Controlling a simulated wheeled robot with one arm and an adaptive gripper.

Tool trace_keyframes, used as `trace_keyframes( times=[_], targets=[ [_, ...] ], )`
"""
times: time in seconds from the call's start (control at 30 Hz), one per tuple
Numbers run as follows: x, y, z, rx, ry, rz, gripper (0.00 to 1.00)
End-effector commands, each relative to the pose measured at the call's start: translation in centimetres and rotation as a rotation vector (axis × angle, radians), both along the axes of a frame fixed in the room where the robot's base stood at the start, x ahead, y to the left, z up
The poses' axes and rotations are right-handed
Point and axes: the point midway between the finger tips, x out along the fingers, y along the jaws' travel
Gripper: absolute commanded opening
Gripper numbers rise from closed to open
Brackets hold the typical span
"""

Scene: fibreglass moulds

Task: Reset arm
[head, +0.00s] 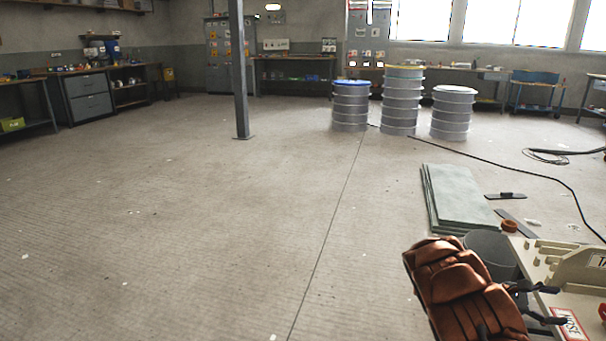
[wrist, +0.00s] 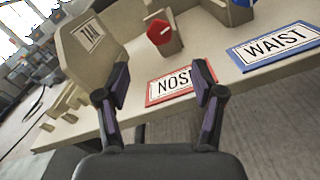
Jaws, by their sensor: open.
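My gripper (head: 553,305) is at the lower right in the head view, over the edge of a pale bench. In the wrist view my gripper (wrist: 162,82) is open, with its two dark fingers wide apart and nothing between them. A red-bordered card reading NOSE (wrist: 180,82) lies on the bench beyond the fingers, partly hidden by the right one. The NOSE card (head: 569,325) also shows beside the gripper in the head view.
The pale bench (wrist: 75,133) bears a beige block labelled TAIL (wrist: 108,57), a red knob-like part (wrist: 158,32) and a blue-bordered WAIST card (wrist: 275,46). A grey bucket (head: 490,250) and stacked sheets (head: 458,198) stand beyond.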

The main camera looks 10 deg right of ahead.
Motion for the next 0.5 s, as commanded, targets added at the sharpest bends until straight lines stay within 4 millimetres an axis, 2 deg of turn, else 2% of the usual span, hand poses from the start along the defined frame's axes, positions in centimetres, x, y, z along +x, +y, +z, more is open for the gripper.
trace_keyframes(
  times=[0.17, 0.3, 0.5],
  targets=[
    [-0.8, 1.4, 5.0, -0.016, -0.053, -0.038, 0.68],
    [-2.3, 3.9, 10.7, -0.026, -0.134, -0.098, 0.68],
    [-4.6, 8.1, 17.4, -0.013, -0.273, -0.184, 0.68]
  ],
)
